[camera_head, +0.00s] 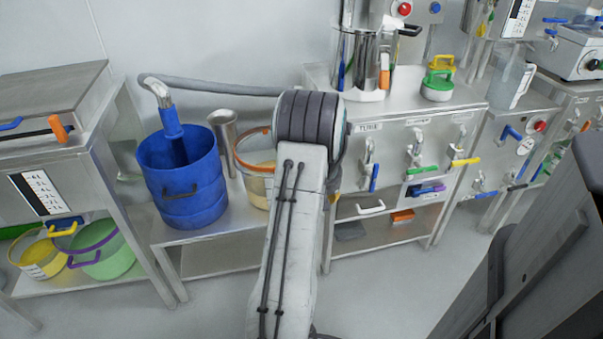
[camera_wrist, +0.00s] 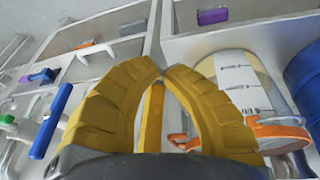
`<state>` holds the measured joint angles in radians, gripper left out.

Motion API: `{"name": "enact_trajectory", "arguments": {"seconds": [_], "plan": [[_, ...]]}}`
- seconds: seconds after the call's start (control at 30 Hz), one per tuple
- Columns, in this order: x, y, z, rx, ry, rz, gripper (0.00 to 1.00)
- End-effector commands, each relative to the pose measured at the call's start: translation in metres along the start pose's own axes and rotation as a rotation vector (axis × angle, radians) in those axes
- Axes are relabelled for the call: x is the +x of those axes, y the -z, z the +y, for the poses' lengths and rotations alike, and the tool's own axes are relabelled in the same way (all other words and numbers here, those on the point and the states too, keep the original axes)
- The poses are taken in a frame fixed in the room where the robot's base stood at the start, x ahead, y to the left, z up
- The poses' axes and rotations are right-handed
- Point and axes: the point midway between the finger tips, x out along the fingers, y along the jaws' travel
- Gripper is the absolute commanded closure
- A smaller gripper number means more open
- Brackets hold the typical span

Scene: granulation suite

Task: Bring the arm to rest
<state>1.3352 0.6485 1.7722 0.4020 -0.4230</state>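My arm reaches up the middle of the head view, its dark ribbed joint in front of the bench wall, and hides my gripper there. In the wrist view my gripper (camera_wrist: 163,70) has two yellow ribbed fingers, curved inward with their tips almost meeting. An upright yellow bar (camera_wrist: 152,118) shows through the gap between the fingers. It seems apart from them, and I cannot tell how far behind it is. I see nothing clearly held.
A blue drum (camera_head: 183,180) and an orange-rimmed container (camera_head: 256,165) stand left of my arm on a low bench. Right of it, a steel cabinet carries valves with blue (camera_head: 374,178), green (camera_head: 421,170) and yellow handles (camera_head: 466,161). Grey floor (camera_head: 375,290) is clear in front.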

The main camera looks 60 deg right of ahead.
Motion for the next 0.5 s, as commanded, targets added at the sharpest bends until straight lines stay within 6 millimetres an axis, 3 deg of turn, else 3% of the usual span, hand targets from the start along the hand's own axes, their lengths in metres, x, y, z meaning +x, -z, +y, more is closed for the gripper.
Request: {"name": "enact_trajectory", "arguments": {"seconds": [0.37, 0.5], "plan": [[-0.002, 0.001, -0.001, -0.003, 0.001, 0.0, 1.0], [-0.016, 0.007, -0.012, -0.019, 0.007, 0.004, 1.0]]}}
